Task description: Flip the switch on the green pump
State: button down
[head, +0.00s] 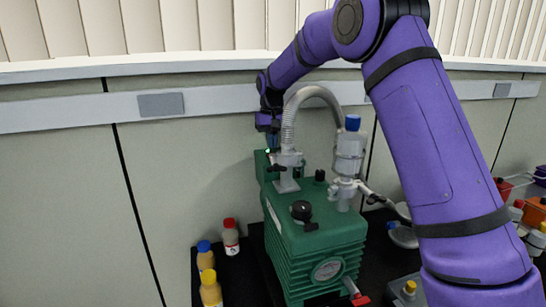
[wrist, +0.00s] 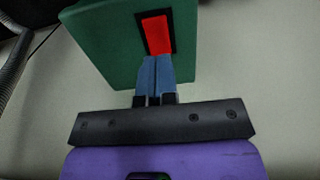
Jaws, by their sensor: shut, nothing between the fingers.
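The green pump (head: 315,236) stands on a dark surface in the middle of the head view. Its green body (wrist: 110,40) also fills the upper middle of the wrist view. A red rocker switch (wrist: 158,34) in a black frame is set in the pump's face there. My gripper (wrist: 156,60) is shut and empty, with its blue fingertips at the lower edge of the switch. I cannot tell whether they touch it. In the head view my gripper (head: 272,143) is at the back left end of the pump, and the switch is not clearly visible there.
A grey corrugated hose (head: 290,118) arches from the pump's top close to my gripper. Small bottles (head: 230,237) stand at the left. The wall (head: 190,180) is close behind.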

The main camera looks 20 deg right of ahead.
jog(key=shift+f, duration=1.35)
dwell(0.7)
jog(key=shift+r, duration=3.55)
